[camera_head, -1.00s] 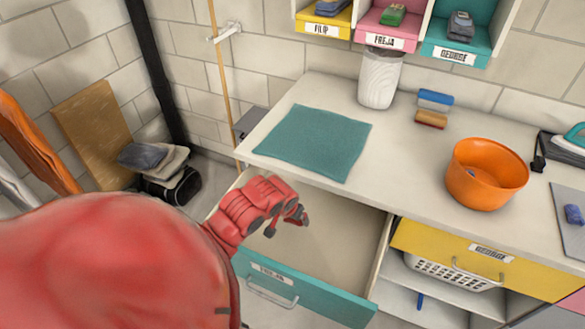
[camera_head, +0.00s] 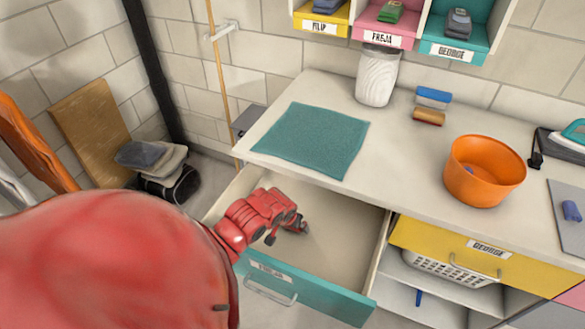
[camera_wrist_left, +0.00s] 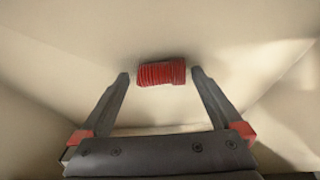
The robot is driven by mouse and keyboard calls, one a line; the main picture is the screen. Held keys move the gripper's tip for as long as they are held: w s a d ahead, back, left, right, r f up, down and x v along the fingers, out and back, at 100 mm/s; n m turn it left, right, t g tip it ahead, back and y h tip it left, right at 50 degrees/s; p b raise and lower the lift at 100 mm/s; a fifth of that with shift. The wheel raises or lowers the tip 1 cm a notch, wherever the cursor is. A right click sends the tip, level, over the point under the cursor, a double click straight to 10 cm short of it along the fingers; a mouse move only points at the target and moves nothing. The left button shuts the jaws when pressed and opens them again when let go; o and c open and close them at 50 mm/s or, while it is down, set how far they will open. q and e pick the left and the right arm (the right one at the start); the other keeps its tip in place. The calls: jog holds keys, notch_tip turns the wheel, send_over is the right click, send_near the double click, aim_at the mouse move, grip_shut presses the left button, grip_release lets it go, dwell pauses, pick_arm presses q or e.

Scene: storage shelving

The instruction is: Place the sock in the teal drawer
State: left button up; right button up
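The red ribbed sock (camera_wrist_left: 161,73) shows in the left wrist view against the pale drawer floor, between my left gripper's fingertips. My left gripper (camera_wrist_left: 160,77) is open, with a small gap on each side of the sock. In the head view my left gripper (camera_head: 287,232) is down inside the open teal drawer (camera_head: 325,298), and the sock cannot be made out there. The drawer is pulled out below the worktop's left end and its front carries a label. My right gripper is not in view.
A teal cloth (camera_head: 312,138) lies on the worktop above the drawer. An orange bowl (camera_head: 483,172) and a white bin (camera_head: 377,78) stand on the worktop. A yellow drawer (camera_head: 480,258) is on the right, above a white basket (camera_head: 452,270).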

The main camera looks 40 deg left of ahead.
pick_arm(q)
jog(key=v, duration=1.2)
jog(key=shift+r+p, duration=0.15)
jog(key=shift+p, duration=0.15)
jog(key=shift+s+d, duration=0.1)
